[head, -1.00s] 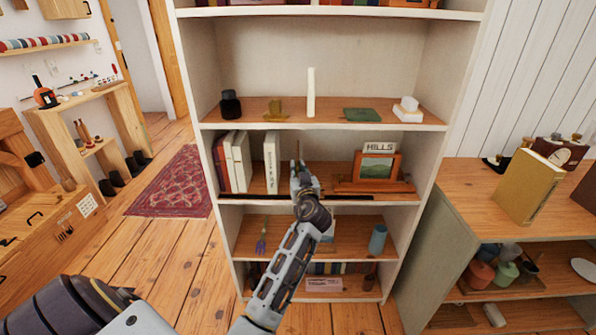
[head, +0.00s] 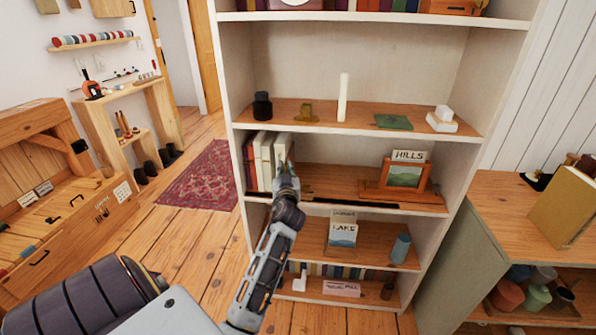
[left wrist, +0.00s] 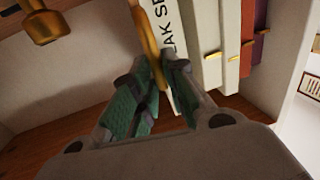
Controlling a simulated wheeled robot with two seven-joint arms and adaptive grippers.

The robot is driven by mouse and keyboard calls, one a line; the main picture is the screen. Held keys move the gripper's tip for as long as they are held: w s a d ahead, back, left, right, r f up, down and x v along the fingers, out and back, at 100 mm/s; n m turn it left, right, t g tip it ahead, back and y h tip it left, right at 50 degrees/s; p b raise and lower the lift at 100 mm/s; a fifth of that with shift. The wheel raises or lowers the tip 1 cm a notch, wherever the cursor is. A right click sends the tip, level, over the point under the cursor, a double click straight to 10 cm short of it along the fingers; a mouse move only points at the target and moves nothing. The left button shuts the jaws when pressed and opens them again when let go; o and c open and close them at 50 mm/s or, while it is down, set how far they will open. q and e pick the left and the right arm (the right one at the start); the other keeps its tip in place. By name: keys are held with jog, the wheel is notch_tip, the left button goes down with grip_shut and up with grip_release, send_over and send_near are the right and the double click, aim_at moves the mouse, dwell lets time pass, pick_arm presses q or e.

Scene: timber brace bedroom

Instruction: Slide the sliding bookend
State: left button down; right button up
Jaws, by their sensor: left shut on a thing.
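My gripper hides the bookend's lower part.
More upright books (head: 260,158) fill the shelf's left end. To the right stand a framed picture (head: 405,176) and a wooden piece below it. The shelf between is clear. The bookcase's side walls (head: 232,105) and the shelf above bound the space.

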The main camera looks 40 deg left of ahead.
aim_at(283, 145)
pick_arm(q)
jog(key=shift+s+a, duration=0.2)
jog(key=shift+a, duration=0.1)
jog(key=c, duration=1.5)
grip_release()
jog(key=shift+r, duration=0.1)
jog(key=shift+r, duration=4.95)
jog(key=shift+d+f, duration=0.1)
